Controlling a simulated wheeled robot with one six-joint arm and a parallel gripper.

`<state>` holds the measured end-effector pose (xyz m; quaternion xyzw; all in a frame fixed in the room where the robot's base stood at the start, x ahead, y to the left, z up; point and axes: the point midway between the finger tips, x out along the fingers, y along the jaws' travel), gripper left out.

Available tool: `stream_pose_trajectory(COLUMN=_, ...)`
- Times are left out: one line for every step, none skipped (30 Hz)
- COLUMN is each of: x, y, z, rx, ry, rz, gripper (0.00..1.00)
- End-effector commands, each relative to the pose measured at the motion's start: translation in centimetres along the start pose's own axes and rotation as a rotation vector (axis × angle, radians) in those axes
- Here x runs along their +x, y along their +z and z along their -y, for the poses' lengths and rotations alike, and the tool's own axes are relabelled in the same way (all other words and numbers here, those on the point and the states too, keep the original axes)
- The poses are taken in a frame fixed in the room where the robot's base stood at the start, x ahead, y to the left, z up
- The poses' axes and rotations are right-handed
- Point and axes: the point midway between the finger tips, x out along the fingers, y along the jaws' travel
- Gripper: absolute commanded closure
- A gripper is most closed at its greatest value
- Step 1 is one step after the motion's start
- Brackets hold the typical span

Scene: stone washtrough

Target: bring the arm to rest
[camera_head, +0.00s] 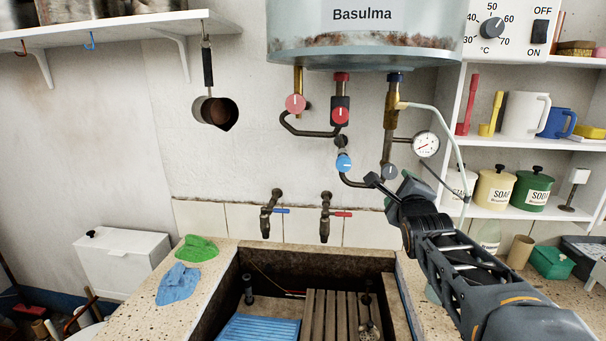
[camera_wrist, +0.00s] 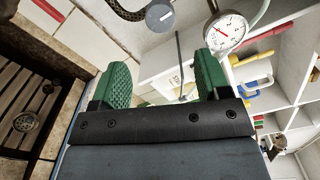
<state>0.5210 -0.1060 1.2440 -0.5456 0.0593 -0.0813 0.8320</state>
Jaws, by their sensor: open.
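My gripper (camera_head: 391,181) is raised in front of the wall, right of the trough and below the boiler pipes. In the wrist view its two green finger pads (camera_wrist: 163,78) stand wide apart with nothing between them. My arm reaches in from the lower right of the head view. A grey round knob (camera_head: 390,172) on the right pipe is close to the fingertips in the head view. The knob also shows beyond the fingers in the wrist view (camera_wrist: 160,16). I cannot tell the exact gap between them.
A pressure gauge (camera_head: 426,144) and thin hose are close to my gripper. The stone trough (camera_head: 227,292) holds a blue ribbed board (camera_head: 258,328) and a wooden slatted rack (camera_head: 325,314). Two taps are on the wall. Shelves (camera_head: 500,211) with tins and mugs stand right.

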Motion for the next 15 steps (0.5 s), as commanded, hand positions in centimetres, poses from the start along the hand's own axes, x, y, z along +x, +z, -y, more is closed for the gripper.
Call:
stream_pose_trajectory(x=0.0, y=-0.2, z=-0.3, rx=-0.067, ry=0.019, rz=-0.011, gripper=0.3)
stream_pose_trajectory(x=0.0, y=-0.4, z=-0.6, rx=-0.119, ry=0.036, rz=-0.021, gripper=0.3)
stream_pose_trajectory(x=-0.1, y=-0.8, z=-1.3, rx=-0.197, ry=0.069, rz=-0.036, gripper=0.3)
stream_pose_trajectory(x=-0.1, y=-1.2, z=-1.9, rx=-0.261, ry=0.101, rz=-0.048, gripper=0.3)
stream_pose_trajectory(x=-0.2, y=-1.6, z=-2.7, rx=-0.329, ry=0.138, rz=-0.058, gripper=0.3)
stream_pose_trajectory(x=-0.5, y=-2.2, z=-3.8, rx=-0.423, ry=0.194, rz=-0.07, gripper=0.3)
stream_pose_trajectory(x=-0.8, y=-2.7, z=-4.7, rx=-0.492, ry=0.239, rz=-0.075, gripper=0.3)
stream_pose_trajectory(x=-1.1, y=-3.1, z=-5.6, rx=-0.563, ry=0.285, rz=-0.077, gripper=0.3)
stream_pose_trajectory(x=-1.7, y=-3.7, z=-6.8, rx=-0.655, ry=0.348, rz=-0.073, gripper=0.3)
stream_pose_trajectory(x=-2.2, y=-4.0, z=-7.7, rx=-0.725, ry=0.396, rz=-0.064, gripper=0.3)
stream_pose_trajectory(x=-2.7, y=-4.3, z=-8.5, rx=-0.794, ry=0.444, rz=-0.052, gripper=0.3)
stream_pose_trajectory(x=-3.5, y=-4.7, z=-9.7, rx=-0.883, ry=0.511, rz=-0.028, gripper=0.3)
stream_pose_trajectory(x=-4.2, y=-4.9, z=-10.6, rx=-0.95, ry=0.561, rz=-0.005, gripper=0.3)
stream_pose_trajectory(x=-4.9, y=-5.0, z=-11.4, rx=-1.016, ry=0.61, rz=0.022, gripper=0.3)
stream_pose_trajectory(x=-5.9, y=-5.2, z=-12.6, rx=-1.103, ry=0.676, rz=0.066, gripper=0.3)
